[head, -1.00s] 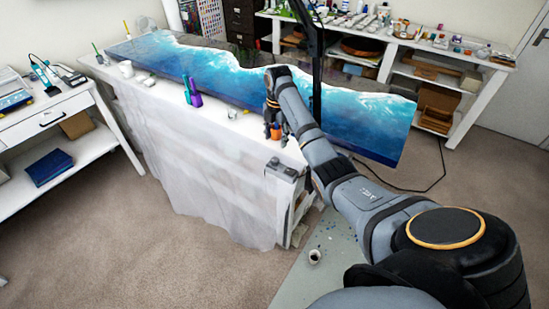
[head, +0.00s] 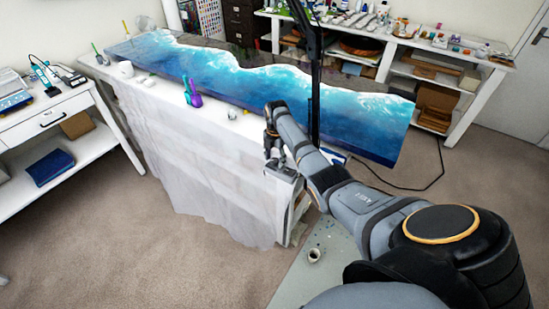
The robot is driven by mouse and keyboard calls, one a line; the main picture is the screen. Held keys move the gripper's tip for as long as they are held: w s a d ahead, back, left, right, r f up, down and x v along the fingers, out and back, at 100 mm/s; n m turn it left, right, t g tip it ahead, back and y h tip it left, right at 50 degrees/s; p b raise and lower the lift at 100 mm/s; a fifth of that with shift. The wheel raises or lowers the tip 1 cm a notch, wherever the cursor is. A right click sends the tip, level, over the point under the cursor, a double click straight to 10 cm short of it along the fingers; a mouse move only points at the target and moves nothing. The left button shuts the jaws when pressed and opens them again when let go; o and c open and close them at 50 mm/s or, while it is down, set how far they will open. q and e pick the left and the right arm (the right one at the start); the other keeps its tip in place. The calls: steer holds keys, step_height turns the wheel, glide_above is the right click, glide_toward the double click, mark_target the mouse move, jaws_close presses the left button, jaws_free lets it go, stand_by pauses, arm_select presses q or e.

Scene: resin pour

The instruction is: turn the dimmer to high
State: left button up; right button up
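My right gripper (head: 272,151) is at the near right end of the white cloth-covered table (head: 205,165), pointing down by its front edge. It is small and dark here, and I cannot tell whether its fingers are open or shut. A grey box-like thing (head: 284,174) sits at the table's corner just below the gripper; I cannot tell whether they touch. I cannot make out a dimmer for certain; the forearm and gripper hide part of this corner. My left gripper is not in view.
A long blue and white resin slab (head: 235,85) lies along the table. A purple bottle (head: 194,97) and a white cup (head: 126,69) stand on the table's front strip. A black pole (head: 316,75) rises behind my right arm. Carpet (head: 150,260) is clear in front.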

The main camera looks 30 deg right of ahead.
jaws_close()
steer(key=shift+r+m+p, duration=0.15)
steer(key=shift+m+p, duration=0.55)
steer(key=shift+m, duration=0.2)
steer(key=m+p, duration=0.2)
steer(key=m, duration=0.1)
steer(key=m+p, duration=0.1)
steer(key=m, duration=0.3)
steer(key=shift+m+p, duration=0.4)
steer(key=shift+m, duration=1.4)
